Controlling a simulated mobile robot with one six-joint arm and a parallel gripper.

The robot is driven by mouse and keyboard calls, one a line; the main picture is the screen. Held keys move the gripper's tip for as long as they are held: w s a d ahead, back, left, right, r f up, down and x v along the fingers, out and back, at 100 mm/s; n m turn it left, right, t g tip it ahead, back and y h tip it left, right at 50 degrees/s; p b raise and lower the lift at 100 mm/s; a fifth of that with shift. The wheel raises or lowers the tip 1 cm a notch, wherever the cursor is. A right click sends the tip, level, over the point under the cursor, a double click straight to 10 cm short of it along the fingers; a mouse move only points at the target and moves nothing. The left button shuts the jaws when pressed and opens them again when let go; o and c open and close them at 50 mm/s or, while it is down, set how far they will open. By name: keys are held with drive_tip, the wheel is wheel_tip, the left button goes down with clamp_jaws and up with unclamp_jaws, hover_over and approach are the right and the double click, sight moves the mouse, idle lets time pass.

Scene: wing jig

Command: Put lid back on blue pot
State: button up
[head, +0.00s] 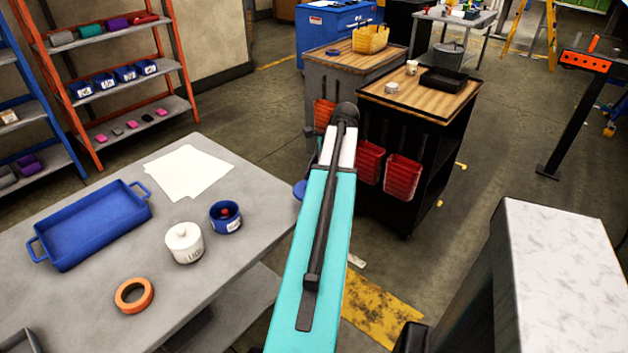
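The blue pot (226,218) stands upright on the grey table, open at the top, with a small red thing inside and a white label on its side. A rounded blue piece (299,190) shows at the table's right corner, mostly hidden behind my teal arm. It may be the pot's lid, but I cannot tell whether it rests on the table or is held. My gripper itself is not visible.
A white lidded pot (185,244) stands close beside the blue pot. The grey table (215,290) also holds a blue tray (92,225), white paper sheets (188,172) and an orange ring (134,295). Wood-topped carts (425,98) stand beyond my arm.

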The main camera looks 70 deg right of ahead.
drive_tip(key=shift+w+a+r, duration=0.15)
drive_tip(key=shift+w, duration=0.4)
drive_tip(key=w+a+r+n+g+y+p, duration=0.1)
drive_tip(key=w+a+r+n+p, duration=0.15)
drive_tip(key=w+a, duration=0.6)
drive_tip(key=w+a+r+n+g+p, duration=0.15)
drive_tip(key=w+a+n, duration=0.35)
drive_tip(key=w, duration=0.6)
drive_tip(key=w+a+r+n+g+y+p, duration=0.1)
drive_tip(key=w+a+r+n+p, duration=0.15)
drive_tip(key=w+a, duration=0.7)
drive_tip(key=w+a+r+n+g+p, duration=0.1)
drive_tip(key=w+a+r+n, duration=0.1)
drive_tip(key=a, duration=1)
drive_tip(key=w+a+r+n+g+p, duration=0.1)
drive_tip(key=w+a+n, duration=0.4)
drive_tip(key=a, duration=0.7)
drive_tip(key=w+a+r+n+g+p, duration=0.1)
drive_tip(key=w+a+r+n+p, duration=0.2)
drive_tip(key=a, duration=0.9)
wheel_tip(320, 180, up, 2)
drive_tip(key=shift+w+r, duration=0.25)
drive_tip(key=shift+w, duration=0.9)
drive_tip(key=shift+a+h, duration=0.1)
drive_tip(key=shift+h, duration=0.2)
